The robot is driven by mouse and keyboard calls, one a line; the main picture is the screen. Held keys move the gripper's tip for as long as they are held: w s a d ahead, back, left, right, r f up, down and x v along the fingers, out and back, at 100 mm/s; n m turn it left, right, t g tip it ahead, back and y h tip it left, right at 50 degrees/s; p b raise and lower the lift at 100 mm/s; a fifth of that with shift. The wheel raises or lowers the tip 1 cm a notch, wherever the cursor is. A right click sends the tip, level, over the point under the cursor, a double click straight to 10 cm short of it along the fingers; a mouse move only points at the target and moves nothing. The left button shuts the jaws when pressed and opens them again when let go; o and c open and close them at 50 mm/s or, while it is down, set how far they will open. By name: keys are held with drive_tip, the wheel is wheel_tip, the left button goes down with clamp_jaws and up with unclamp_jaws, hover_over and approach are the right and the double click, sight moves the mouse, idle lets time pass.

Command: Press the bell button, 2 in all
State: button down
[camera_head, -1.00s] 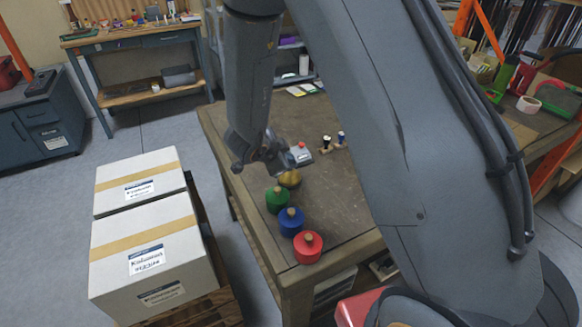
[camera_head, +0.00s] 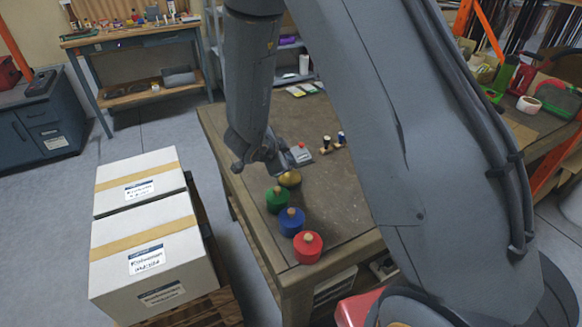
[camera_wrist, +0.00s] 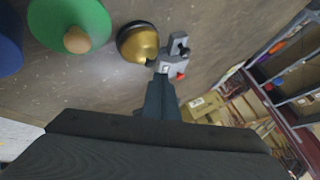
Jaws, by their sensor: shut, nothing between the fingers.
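A gold dome-shaped bell (camera_head: 289,179) with a dark base stands on the workbench (camera_head: 335,205); it also shows in the wrist view (camera_wrist: 138,43). Just behind it is a small grey box with a red button (camera_head: 300,152), also in the wrist view (camera_wrist: 174,57). My gripper (camera_head: 281,168) is shut and empty, just above and behind the bell. In the wrist view its fingers (camera_wrist: 161,88) point at the gap between bell and grey box, overlapping the box's near edge. I cannot tell whether they touch anything.
Green (camera_head: 277,200), blue (camera_head: 291,221) and red (camera_head: 308,246) round pieces with wooden knobs line the bench's left edge in front of the bell. Small spools (camera_head: 333,140) stand behind right. White cartons (camera_head: 150,235) are left of the bench. The bench middle is clear.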

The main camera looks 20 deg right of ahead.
drive_tip(key=shift+f, duration=0.15)
drive_tip(key=shift+f, duration=0.3)
drive_tip(key=shift+f+b, duration=0.4)
drive_tip(key=shift+f, duration=0.05)
idle(0.8)
drive_tip(key=shift+r, duration=0.15)
drive_tip(key=shift+r+p, duration=0.75)
drive_tip(key=shift+p, duration=0.2)
drive_tip(key=shift+r, duration=0.1)
wheel_tip(320, 180, up, 5)
drive_tip(key=p, duration=0.5)
idle(0.6)
